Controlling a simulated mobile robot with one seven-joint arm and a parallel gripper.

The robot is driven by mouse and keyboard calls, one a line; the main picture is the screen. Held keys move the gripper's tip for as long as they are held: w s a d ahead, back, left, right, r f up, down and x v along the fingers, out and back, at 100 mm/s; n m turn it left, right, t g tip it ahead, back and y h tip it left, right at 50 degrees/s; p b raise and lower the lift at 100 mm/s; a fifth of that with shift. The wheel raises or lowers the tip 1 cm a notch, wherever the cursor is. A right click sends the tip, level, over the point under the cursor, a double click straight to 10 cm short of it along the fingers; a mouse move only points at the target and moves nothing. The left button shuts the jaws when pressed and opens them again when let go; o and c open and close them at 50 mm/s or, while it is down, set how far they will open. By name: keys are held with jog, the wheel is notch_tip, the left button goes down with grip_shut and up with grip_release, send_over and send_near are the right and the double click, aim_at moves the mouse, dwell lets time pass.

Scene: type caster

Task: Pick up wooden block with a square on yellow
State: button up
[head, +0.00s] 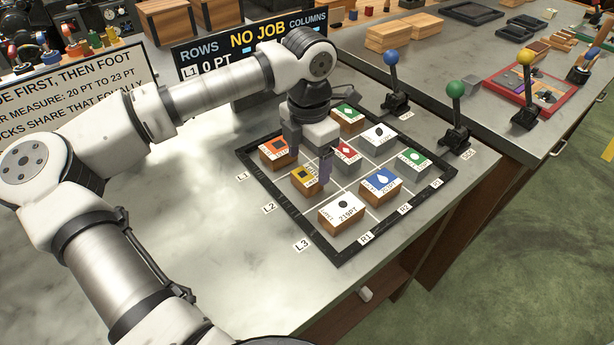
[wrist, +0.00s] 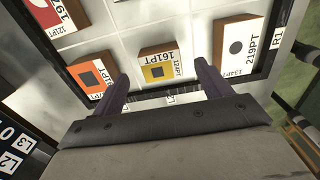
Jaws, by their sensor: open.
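The wooden block with a dark square on yellow (head: 303,180) sits on the white grid of the framed board, in the left part of the block group. It also shows in the wrist view (wrist: 157,66), with its yellow label facing up. My gripper (head: 312,160) is over this block and partly hides it in the head view. In the wrist view my gripper (wrist: 162,72) is open, with one finger on each side of the block. The block looks ungripped; the exact height gap is hard to tell.
An orange block (wrist: 95,76) lies left of the yellow block and a white block (wrist: 237,46) lies right in the wrist view. A red block (head: 346,151) and a blue block (head: 381,183) are close by. Blue, green and yellow levers stand beyond the board's right side.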

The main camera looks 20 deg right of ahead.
aim_at(308, 174)
jog(key=shift+f+p, duration=0.5)
jog(key=shift+f, duration=1.5)
jog(key=c, duration=1.1)
